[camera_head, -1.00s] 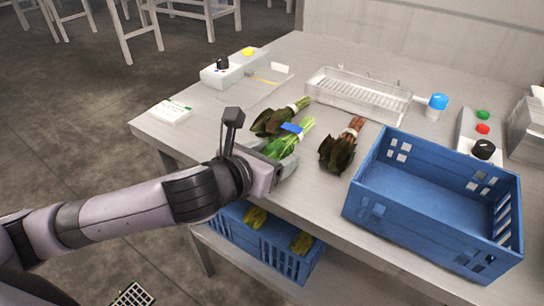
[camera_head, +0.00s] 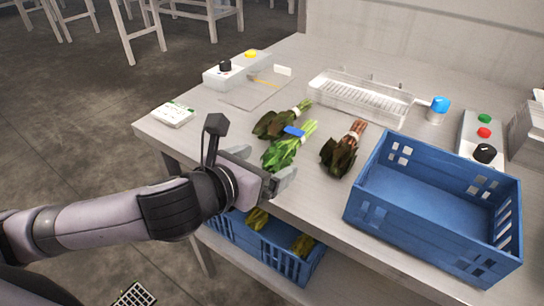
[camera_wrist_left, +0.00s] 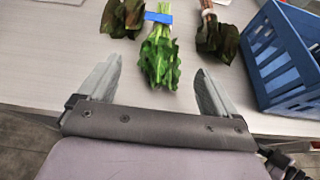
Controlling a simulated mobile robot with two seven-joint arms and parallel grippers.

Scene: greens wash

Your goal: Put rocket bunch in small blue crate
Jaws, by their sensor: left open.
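A bright green leafy bunch with a blue band (camera_head: 284,150) lies on the table; it looks like the rocket, though no label shows. It also shows in the left wrist view (camera_wrist_left: 160,62), its leaves pointing between the fingers. My left gripper (camera_head: 265,165) is open and empty at the table's front edge, just short of the leaf ends. In the wrist view its fingers (camera_wrist_left: 158,72) stand apart on either side of the leaf ends. A blue crate (camera_head: 410,225) stands on the table at the right, its visible floor empty. My right gripper is not in view.
A dark green bunch (camera_head: 275,123) lies close behind-left, and a dark red-stemmed bunch (camera_head: 338,155) lies between the green bunch and the crate. A clear rack (camera_head: 360,95) stands behind. Another blue crate (camera_head: 275,255) holding yellow-green items sits on the lower shelf.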

